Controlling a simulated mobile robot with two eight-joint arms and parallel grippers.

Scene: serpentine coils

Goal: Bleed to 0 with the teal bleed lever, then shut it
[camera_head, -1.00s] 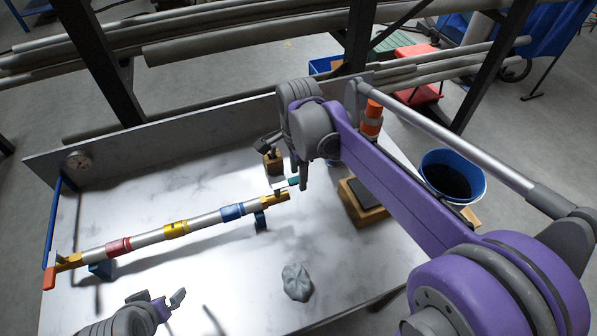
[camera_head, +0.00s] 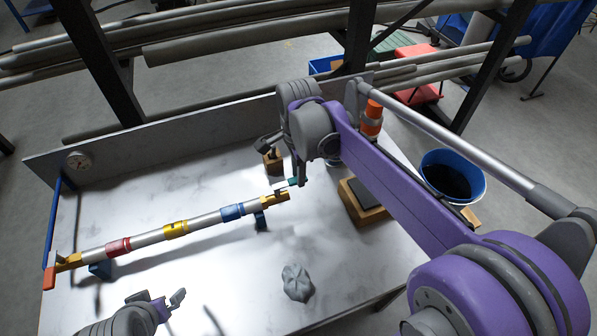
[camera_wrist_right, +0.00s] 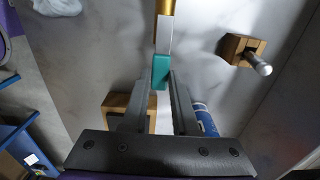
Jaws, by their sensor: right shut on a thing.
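The teal bleed lever (camera_head: 292,182) sits at the right end of the long pipe (camera_head: 150,238), which has red, yellow and blue bands. My right gripper (camera_head: 299,184) is at this lever. In the right wrist view the lever's teal grip (camera_wrist_right: 160,72) is between the fingertips (camera_wrist_right: 159,80), shut on it, with a pale arm running up to a brass fitting (camera_wrist_right: 164,6). A round dial gauge (camera_head: 79,161) is on the back panel at left; its reading is too small to tell. My left gripper (camera_head: 157,297) is open and empty at the front left.
A wooden block with a dark top (camera_head: 362,200) lies right of my right gripper. A smaller wooden block (camera_head: 272,160) stands behind the pipe end. A crumpled grey cloth (camera_head: 297,282) lies in front. A blue bucket (camera_head: 452,177) stands at right.

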